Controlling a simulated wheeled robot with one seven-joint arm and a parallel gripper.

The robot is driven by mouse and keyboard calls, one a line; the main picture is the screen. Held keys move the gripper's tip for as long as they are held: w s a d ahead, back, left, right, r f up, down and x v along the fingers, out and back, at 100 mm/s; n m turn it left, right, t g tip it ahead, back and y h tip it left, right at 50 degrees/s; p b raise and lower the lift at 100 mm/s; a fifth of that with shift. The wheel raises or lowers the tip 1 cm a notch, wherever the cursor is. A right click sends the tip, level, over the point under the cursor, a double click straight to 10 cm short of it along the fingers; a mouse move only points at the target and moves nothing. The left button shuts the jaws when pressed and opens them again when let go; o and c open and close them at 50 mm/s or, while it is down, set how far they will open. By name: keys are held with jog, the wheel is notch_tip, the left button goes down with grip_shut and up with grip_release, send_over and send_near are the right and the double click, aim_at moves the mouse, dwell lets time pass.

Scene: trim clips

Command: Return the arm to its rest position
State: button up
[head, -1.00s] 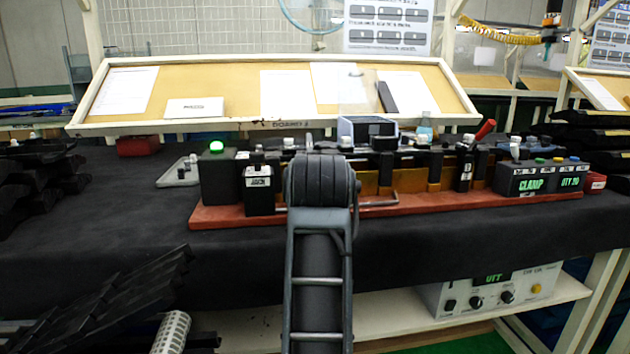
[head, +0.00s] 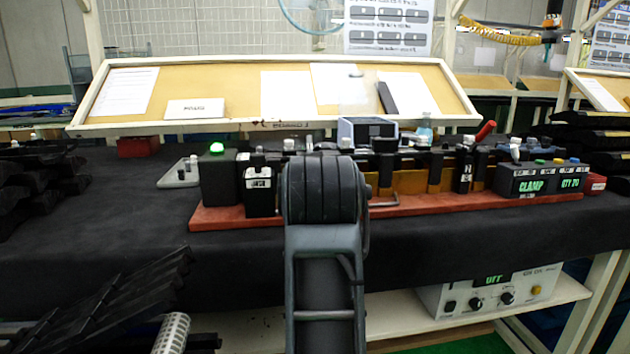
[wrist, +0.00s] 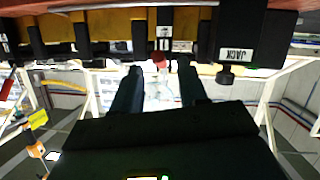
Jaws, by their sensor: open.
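My arm rises in the middle of the head view and hides part of the fixture behind it; my gripper is not visible there. In the wrist view, which looks upside down, my gripper (wrist: 158,88) shows two dark fingers spread apart with nothing between them. The fixture's black clamps and the JACK block (wrist: 236,55) lie beyond the fingers. The fixture stands on a red base (head: 440,204) on the black-covered bench in the head view.
A green-lit box (head: 218,176) stands at the fixture's left end, and a CLAMP counter box (head: 540,181) at its right. Black trim parts (head: 100,305) are racked at lower left. A tilted board (head: 235,85) stands behind.

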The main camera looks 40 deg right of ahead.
jog(key=shift+v, duration=1.05)
jog(key=s+a+f+n+t+y+p, duration=0.35)
jog(key=s+f+n, duration=0.2)
jog(key=s, duration=0.35)
jog(key=s+a+f+n+t+y+p, duration=0.25)
jog(key=s+f+n+y+p, duration=0.35)
jog(key=s, duration=0.4)
jog(key=s+a+m+g+p, duration=0.1)
jog(key=s+a, duration=0.3)
jog(key=s, duration=0.5)
jog(key=s+a+m+g+p, duration=0.1)
jog(key=s+a+m, duration=0.3)
jog(key=s, duration=0.6)
jog(key=shift+r, duration=0.45)
jog(key=shift+s+m, duration=0.15)
jog(key=shift+m, duration=0.1)
